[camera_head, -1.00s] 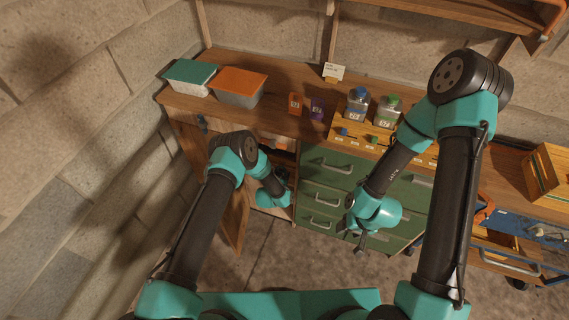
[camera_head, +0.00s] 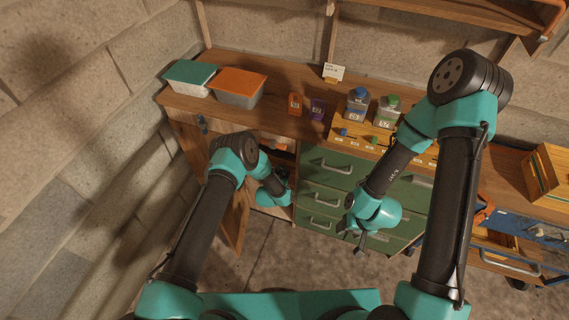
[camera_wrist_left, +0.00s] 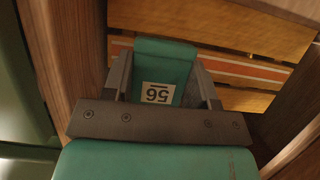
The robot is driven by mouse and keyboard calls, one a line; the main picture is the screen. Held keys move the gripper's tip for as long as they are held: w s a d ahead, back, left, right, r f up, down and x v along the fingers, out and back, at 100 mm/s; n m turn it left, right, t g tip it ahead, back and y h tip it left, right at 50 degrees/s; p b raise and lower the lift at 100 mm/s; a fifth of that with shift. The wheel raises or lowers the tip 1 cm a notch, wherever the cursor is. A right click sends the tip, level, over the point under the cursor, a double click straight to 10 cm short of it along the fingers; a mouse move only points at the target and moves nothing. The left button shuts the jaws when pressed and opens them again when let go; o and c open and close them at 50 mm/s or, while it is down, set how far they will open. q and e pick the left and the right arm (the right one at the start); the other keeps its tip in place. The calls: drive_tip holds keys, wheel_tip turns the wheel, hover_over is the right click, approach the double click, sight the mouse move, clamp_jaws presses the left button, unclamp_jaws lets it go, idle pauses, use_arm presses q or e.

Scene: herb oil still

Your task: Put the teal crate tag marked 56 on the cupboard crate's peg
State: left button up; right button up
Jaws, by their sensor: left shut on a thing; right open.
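The teal crate tag marked 56 (camera_wrist_left: 165,73) is between the fingers of my left gripper (camera_wrist_left: 162,85), which is shut on it; its number reads upside down in the left wrist view. The wooden cupboard crate (camera_wrist_left: 222,33), with slats and a red-orange strip, lies just beyond the tag. I cannot tell whether the tag touches it. The crate's peg is not visible, perhaps hidden behind the tag. In the head view my left arm reaches into the open cupboard, and its fingers are hidden. My right gripper (camera_head: 361,244) is open and empty in front of the green drawers.
Wooden cupboard walls (camera_wrist_left: 85,45) stand close on both sides of my left gripper. On the bench are an orange tag (camera_head: 295,104), a purple tag (camera_head: 317,109), two jars and two lidded tubs. The open cupboard door (camera_head: 232,222) stands beside my left arm.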

use_arm(q)
drive_tip(key=shift+w+d, duration=0.25)
drive_tip(key=shift+w, duration=0.4)
idle(0.8)
drive_tip(key=shift+f, duration=0.4)
idle(0.6)
drive_tip(key=o, duration=1)
drive_tip(key=v, duration=1.7)
drive_tip(key=shift+s+a+r, duration=0.1)
drive_tip(key=shift+s, duration=0.05)
drive_tip(key=shift+c, duration=0.5)
clamp_jaws()
idle(0.5)
